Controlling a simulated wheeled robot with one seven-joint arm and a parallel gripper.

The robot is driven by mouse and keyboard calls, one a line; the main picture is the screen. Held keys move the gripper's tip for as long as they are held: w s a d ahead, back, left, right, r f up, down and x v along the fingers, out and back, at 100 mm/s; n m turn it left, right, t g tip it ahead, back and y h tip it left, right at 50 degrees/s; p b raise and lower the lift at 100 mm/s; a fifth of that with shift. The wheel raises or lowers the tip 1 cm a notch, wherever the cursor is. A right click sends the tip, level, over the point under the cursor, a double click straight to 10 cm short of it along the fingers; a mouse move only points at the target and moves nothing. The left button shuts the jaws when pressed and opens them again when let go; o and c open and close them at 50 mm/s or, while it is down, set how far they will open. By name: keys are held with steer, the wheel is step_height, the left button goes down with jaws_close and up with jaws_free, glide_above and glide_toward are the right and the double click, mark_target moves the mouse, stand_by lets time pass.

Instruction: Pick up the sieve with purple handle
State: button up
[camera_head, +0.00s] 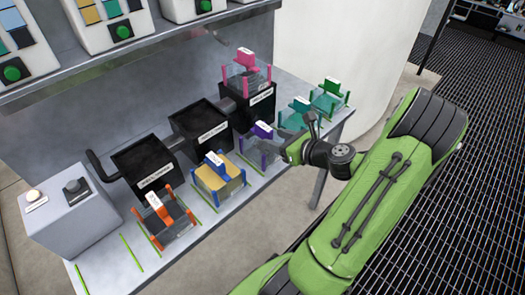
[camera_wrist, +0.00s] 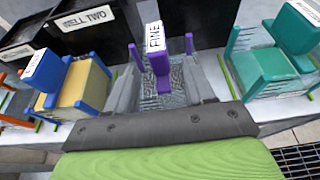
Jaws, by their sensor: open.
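The sieve with purple handle (camera_head: 261,150) stands upright on the bench, between the blue-handled sieve and the teal ones. In the wrist view its purple handle (camera_wrist: 160,66) carries a white label reading "FINE". My gripper (camera_head: 298,138) is at the bench's front edge, just right of the purple sieve in the head view. In the wrist view the gripper's grey fingers (camera_wrist: 161,88) are open, one on each side of the sieve's body. I cannot tell whether they touch it. The lower part of the sieve is hidden by my gripper.
A blue-handled sieve (camera_head: 218,177) stands to the left and a teal sieve (camera_head: 293,115) close on the right. Black wells (camera_head: 199,130) line the back, one bearing a pink sieve (camera_head: 246,75). A shelf (camera_head: 130,52) overhangs.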

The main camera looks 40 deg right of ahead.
mark_target(264, 134)
steer(key=b+x, duration=0.2)
steer(key=x, duration=0.4)
steer(key=shift+w, duration=0.1)
steer(key=shift+r, duration=0.1)
jaws_close()
